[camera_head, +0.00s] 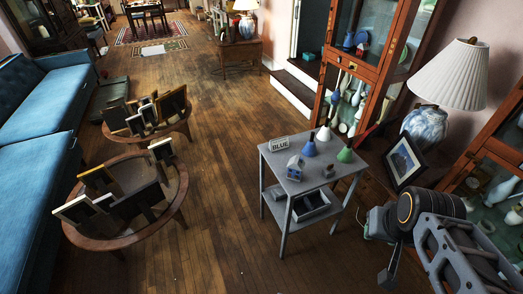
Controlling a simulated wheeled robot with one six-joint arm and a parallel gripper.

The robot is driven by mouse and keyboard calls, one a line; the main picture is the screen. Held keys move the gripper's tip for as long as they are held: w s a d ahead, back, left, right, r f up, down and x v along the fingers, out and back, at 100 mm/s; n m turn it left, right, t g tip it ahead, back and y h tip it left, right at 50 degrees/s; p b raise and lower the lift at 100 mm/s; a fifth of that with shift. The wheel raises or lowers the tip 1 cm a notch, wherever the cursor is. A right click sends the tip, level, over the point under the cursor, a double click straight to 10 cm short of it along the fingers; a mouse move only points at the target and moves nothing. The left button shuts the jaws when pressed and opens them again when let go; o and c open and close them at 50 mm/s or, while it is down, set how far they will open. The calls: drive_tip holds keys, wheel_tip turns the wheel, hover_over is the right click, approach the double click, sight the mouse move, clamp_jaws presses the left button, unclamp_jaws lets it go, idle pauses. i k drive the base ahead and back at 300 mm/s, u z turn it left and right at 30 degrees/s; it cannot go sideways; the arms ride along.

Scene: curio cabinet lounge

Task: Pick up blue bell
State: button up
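A blue bell (310,147) with a dark upright handle stands on the top of a small grey side table (279,176), near its back edge. A white bell (324,134) stands just behind and right of it. A green bell (345,155) stands to the right. A small sign reading "BLUE" (279,144) stands left of the blue bell. My gripper (388,277) seems to be at the lower right, apart from the table and the bells. Its fingers do not show clearly, so I cannot tell whether it is open.
A small blue-grey house (294,169) and a small dark object (328,171) share the tabletop. A grey tray (311,207) sits on the lower shelf. A lamp (425,125), a picture frame (405,161) and glass cabinets stand right. Wooden floor (222,200) is clear left of the table.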

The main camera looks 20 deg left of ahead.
sight(309, 150)
drive_tip(key=u, duration=1)
drive_tip(key=i, duration=1)
